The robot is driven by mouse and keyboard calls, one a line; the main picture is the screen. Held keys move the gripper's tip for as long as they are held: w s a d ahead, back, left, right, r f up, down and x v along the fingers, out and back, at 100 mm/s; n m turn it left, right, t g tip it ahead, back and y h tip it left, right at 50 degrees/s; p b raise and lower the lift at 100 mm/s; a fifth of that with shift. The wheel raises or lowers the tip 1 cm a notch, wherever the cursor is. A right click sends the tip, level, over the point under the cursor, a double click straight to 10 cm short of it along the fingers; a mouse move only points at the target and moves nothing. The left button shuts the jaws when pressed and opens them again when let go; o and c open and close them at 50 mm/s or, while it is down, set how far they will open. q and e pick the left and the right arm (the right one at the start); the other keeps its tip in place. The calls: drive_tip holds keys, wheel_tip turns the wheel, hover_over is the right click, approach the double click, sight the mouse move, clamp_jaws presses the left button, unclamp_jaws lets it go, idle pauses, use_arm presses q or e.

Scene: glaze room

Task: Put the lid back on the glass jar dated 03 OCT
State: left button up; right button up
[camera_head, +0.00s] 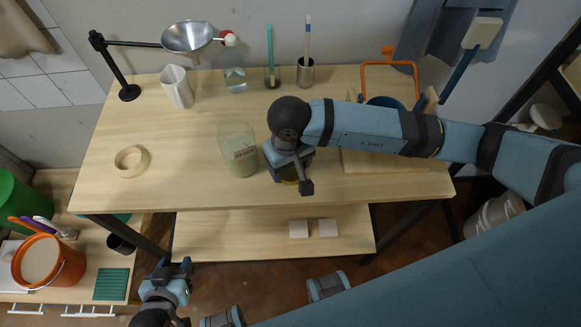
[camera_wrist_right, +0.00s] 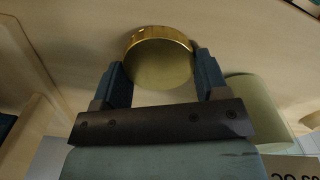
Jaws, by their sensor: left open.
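The glass jar (camera_head: 239,150) stands upright and open, greenish, mid-table, with a small pale label on its front, too small to read here. In the right wrist view the jar (camera_wrist_right: 262,105) is at the right, and a partly cut-off label with upside-down characters shows below it. My right gripper (camera_head: 290,175) is just right of the jar. The round gold lid (camera_wrist_right: 160,62) sits between its fingers (camera_wrist_right: 163,80), which meet the lid's edges on both sides. The head view mostly hides the lid (camera_head: 289,182). My left gripper (camera_head: 170,272) is open and empty, low in front of the table.
A wooden ring (camera_head: 131,161) lies at the left. A funnel (camera_head: 187,37) hangs on a stand. An orange-handled item (camera_head: 388,64) stands behind my right arm. The table's front left is clear.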

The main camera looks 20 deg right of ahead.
drive_tip(key=shift+c, duration=0.5)
wheel_tip(320, 180, up, 10)
drive_tip(key=shift+b, duration=0.45)
